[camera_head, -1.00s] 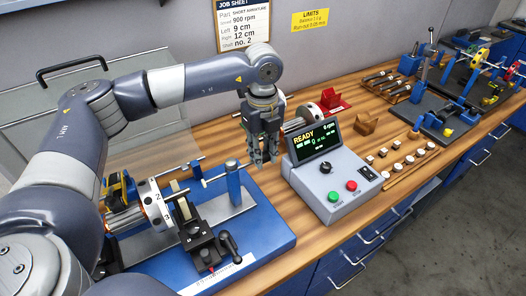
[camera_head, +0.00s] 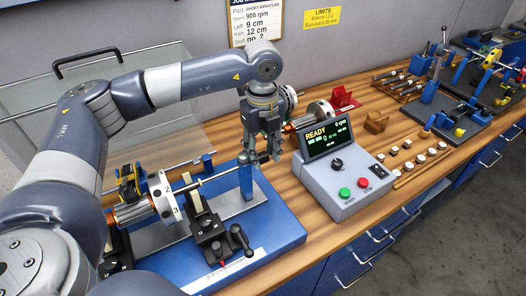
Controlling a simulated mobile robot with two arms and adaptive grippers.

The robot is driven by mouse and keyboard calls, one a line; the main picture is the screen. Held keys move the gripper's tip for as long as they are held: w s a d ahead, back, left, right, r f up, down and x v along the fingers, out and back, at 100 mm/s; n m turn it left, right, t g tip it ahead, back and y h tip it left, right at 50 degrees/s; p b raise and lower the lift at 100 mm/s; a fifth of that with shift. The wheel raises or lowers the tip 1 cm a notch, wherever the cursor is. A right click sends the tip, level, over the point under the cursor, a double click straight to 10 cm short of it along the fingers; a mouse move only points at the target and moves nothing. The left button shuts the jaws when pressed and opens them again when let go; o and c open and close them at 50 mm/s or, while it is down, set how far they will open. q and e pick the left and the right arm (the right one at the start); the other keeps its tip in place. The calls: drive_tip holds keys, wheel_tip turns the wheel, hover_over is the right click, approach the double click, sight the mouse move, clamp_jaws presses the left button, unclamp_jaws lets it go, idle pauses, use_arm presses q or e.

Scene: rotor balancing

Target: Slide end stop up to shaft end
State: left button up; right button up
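The blue balancing stand (camera_head: 285,232) holds a rotor with a white numbered disc (camera_head: 165,196) and a thin steel shaft (camera_head: 213,177) pointing right. An upright blue post (camera_head: 245,180), which looks like the end stop, stands near the shaft's right end; I cannot tell whether they touch. A small blue block (camera_head: 208,161) sits on a thin rod behind the shaft. My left gripper (camera_head: 264,156) points down with its fingers apart, seemingly empty, just right of the post's top in the picture. Its depth relative to the post is unclear. My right gripper is not in view.
The grey console (camera_head: 342,178) with a READY screen stands close to the right of the gripper. A second rotor (camera_head: 318,112) and a red stand (camera_head: 343,97) are behind it. Small weights (camera_head: 408,160) and tool racks lie farther right. A black clamp (camera_head: 212,232) sits at the stand's front.

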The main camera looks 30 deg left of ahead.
use_arm(q)
wheel_tip(320, 180, up, 8)
idle(0.6)
drive_tip(key=shift+f, duration=0.1)
idle(0.4)
